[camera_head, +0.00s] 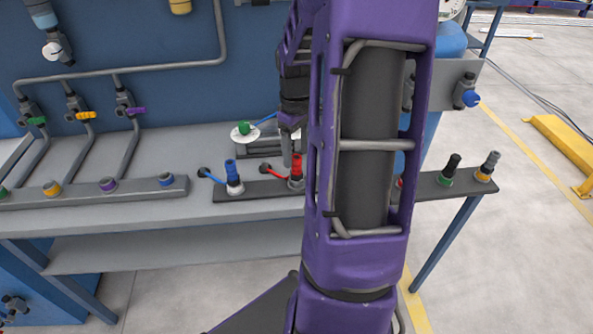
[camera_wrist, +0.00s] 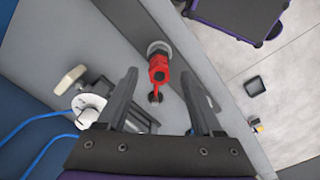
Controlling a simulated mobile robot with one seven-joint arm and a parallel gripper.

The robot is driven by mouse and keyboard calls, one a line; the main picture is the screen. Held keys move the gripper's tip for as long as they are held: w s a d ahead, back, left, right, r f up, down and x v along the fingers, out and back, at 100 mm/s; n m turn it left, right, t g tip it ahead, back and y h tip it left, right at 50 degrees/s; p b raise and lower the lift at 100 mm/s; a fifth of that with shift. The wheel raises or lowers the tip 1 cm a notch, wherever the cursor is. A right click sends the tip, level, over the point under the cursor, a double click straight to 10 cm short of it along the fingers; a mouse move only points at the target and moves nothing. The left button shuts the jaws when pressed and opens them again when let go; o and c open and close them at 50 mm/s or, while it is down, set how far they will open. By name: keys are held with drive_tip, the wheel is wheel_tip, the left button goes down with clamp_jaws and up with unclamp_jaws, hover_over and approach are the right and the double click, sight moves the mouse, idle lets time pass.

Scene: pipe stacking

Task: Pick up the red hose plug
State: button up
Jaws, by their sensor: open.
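The red hose plug (camera_head: 296,169) stands upright on a dark rail on the bench, just left of my arm in the head view. In the wrist view the red plug (camera_wrist: 159,70) shows between my two fingertips, with a light grey collar at its far end. My gripper (camera_wrist: 157,68) is open, with one finger on each side of the plug in the picture and a gap to each. In the head view my gripper (camera_head: 290,150) is partly hidden by my arm, close beside and above the plug. Whether it touches the plug I cannot tell.
A blue plug (camera_head: 231,172) stands left of the red one on the rail (camera_head: 262,189). A black plug (camera_head: 450,168) and a grey plug (camera_head: 490,163) stand to the right. A white disc with a green knob (camera_head: 244,130) sits behind. My arm hides the rail's middle.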

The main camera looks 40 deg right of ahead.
sight(297, 171)
drive_tip(key=shift+f, duration=1.4)
clamp_jaws()
